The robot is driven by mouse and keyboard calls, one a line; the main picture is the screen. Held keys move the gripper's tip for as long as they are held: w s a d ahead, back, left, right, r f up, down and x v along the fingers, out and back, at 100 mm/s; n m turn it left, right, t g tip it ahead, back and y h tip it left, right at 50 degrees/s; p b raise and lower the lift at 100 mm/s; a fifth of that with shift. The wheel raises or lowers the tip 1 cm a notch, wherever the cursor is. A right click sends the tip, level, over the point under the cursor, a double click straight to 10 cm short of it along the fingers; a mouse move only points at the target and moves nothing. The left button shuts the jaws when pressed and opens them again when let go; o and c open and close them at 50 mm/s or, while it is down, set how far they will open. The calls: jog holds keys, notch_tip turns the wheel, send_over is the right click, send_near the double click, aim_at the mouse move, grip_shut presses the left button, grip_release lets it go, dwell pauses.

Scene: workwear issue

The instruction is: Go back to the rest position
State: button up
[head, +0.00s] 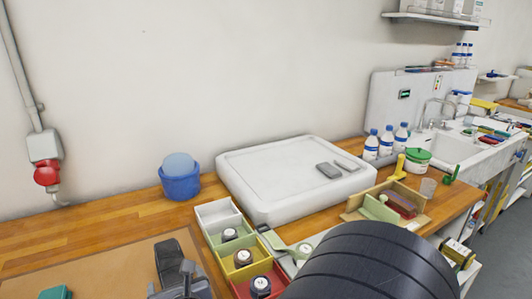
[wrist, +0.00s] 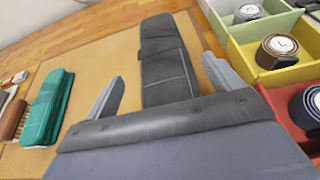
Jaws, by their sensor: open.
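My gripper (wrist: 165,88) is open in the wrist view, its two grey fingers spread apart. A dark grey folded cloth item (wrist: 163,50) lies on the tan mat (wrist: 100,60) ahead of and between the fingers. Its near end is hidden by the gripper body, and there are gaps between it and both fingertips. In the head view the same dark item (head: 168,257) shows at the lower edge, with part of my gripper (head: 184,279) beside it. My own dark arm hides the lower middle of that view.
Right of the mat stands a row of bins, including a white bin (head: 214,212), a yellow bin (head: 236,273) and a red bin (wrist: 299,138), some with rolled belts. A teal folded item (wrist: 48,105) lies left. A blue bucket (head: 180,183) and white slab (head: 270,205) stand behind.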

aim_at(174, 276)
jog(key=x, duration=0.3)
jog(key=shift+w, duration=0.1)
jog(key=shift+w+a+f, duration=0.15)
jog(key=shift+w+f, duration=0.05)
jog(key=shift+f, duration=0.1)
jog(key=shift+s+r, duration=0.1)
jog(key=shift+r, duration=0.1)
